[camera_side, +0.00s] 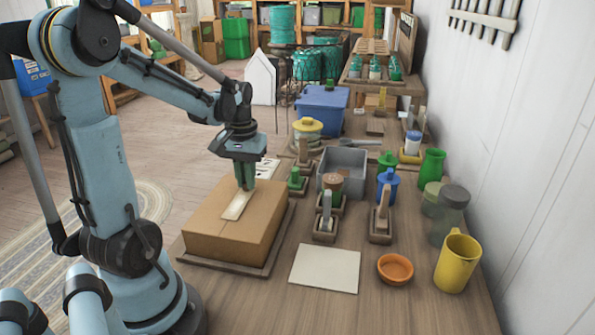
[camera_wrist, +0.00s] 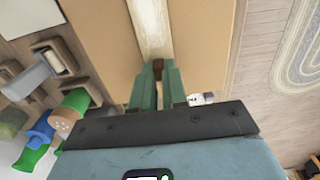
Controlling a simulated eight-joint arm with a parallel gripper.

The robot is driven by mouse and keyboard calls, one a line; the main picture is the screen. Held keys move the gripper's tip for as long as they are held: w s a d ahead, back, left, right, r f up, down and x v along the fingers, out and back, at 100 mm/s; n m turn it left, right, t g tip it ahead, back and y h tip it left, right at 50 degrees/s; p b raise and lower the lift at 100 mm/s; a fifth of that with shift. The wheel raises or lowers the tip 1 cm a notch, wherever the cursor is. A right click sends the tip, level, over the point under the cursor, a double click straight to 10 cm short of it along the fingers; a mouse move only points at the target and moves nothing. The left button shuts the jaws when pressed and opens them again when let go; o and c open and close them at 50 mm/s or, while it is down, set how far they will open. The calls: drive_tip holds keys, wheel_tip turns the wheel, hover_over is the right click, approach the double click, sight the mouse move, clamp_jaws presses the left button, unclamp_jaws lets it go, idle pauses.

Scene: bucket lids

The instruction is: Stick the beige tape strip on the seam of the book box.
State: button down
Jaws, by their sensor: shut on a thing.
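The beige tape strip (camera_side: 237,206) lies along the top of the cardboard book box (camera_side: 215,239), which sits in a low wooden tray. My gripper (camera_side: 245,187) points down at the strip's far end, just over the box top. In the wrist view, the green fingers (camera_wrist: 158,78) are shut on a small brown piece at the end of the pale strip (camera_wrist: 151,28). The strip runs away from the fingers over the box (camera_wrist: 205,35). I cannot tell whether its whole length touches the box. The seam under it is hidden.
A pale flat sheet (camera_side: 325,268), an orange bowl (camera_side: 395,268) and a yellow mug (camera_side: 457,262) lie right of the box. A grey bin (camera_side: 344,162), a blue lidded bucket (camera_side: 321,110) and several small holders stand behind.

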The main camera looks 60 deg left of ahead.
drive_tip(key=c, duration=1.1)
unclamp_jaws()
drive_tip(key=shift+c, duration=0.5)
drive_tip(key=shift+r, duration=3.5)
